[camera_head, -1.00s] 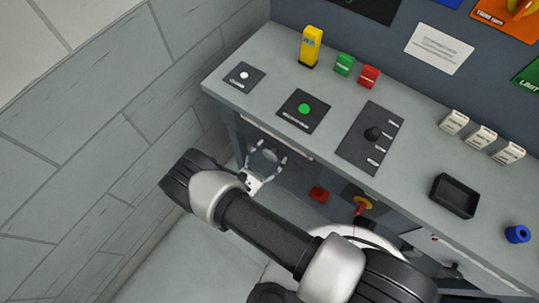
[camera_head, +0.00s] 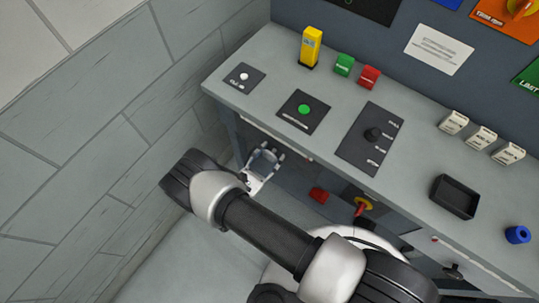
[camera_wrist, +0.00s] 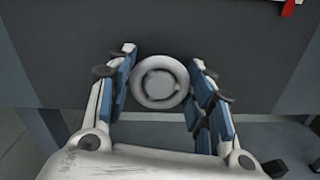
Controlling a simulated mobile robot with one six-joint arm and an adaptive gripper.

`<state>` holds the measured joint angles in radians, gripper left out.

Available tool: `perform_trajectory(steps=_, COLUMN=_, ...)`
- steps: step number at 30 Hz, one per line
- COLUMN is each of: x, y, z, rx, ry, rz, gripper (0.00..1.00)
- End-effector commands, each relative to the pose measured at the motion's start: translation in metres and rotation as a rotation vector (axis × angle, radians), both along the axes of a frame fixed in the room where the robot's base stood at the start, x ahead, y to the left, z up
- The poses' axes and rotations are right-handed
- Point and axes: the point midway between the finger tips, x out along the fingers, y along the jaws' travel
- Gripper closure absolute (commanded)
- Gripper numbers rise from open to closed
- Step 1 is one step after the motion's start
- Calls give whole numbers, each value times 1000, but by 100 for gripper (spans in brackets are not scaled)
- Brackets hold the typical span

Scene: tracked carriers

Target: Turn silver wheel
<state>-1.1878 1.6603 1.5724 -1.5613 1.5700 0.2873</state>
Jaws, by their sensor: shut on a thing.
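The silver wheel (camera_wrist: 160,82) is a round, pale grey knob with a raised hub on the dark front panel, in the middle of the wrist view. My gripper (camera_wrist: 164,72) has its blue-padded fingers on the wheel's left and right sides, shut on it. In the head view my gripper (camera_head: 267,152) is at the cabinet front, below the counter's edge near the left end. The wheel is hard to make out there, among the fingers.
The counter (camera_head: 225,92) overhangs above my gripper and carries a green button panel (camera_head: 303,111) and a black knob panel (camera_head: 371,138). A red block (camera_head: 318,195) and a red-yellow switch (camera_head: 362,206) are to the right on the front. A wall (camera_head: 100,130) stands left.

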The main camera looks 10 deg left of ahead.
Motion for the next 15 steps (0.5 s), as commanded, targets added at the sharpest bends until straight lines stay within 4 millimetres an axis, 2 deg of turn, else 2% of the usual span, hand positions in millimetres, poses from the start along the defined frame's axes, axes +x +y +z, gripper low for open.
perform_trajectory(steps=8, x=0, y=0, z=0, rx=36, ry=-15, rz=0, gripper=76)
perform_trajectory(steps=15, x=0, y=0, z=0, rx=163, ry=-67, rz=0, gripper=76)
